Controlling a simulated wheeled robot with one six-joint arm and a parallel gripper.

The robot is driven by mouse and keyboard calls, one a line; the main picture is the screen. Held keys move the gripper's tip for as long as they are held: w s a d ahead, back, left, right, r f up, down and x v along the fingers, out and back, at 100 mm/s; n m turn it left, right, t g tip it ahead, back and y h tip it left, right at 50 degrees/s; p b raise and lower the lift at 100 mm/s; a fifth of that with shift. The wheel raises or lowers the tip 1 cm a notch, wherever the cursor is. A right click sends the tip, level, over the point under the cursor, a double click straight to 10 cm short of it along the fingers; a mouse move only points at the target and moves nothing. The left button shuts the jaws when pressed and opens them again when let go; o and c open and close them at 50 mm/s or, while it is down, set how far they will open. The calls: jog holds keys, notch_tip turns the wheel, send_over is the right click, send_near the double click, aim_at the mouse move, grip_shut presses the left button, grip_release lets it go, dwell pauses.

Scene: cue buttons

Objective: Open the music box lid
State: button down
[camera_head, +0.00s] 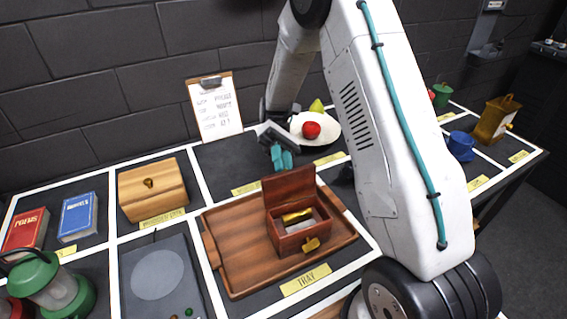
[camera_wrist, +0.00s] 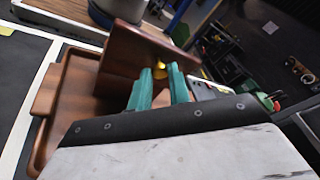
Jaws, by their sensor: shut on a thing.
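The music box (camera_head: 290,238) is a small reddish-brown wooden box with a gold clasp on its front. Its lid (camera_head: 288,188) stands raised at the back, showing a gold cylinder (camera_head: 297,216) inside. My gripper (camera_head: 283,163) has teal fingers and is at the lid's upper edge, from behind. In the wrist view the fingers (camera_wrist: 160,88) reach to the brown lid panel (camera_wrist: 125,62), with a small gold part (camera_wrist: 160,70) between the tips. The gripper is shut on the lid; the exact contact is hard to see.
The box sits on a wooden tray (camera_head: 232,275). A wooden box (camera_head: 152,190), books (camera_head: 78,217) and a green lantern (camera_head: 52,285) stand to the left. A clipboard (camera_head: 214,108) and a plate with a red apple (camera_head: 311,130) are behind. My arm covers the right side.

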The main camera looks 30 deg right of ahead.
jog(key=c, duration=1.3)
grip_release()
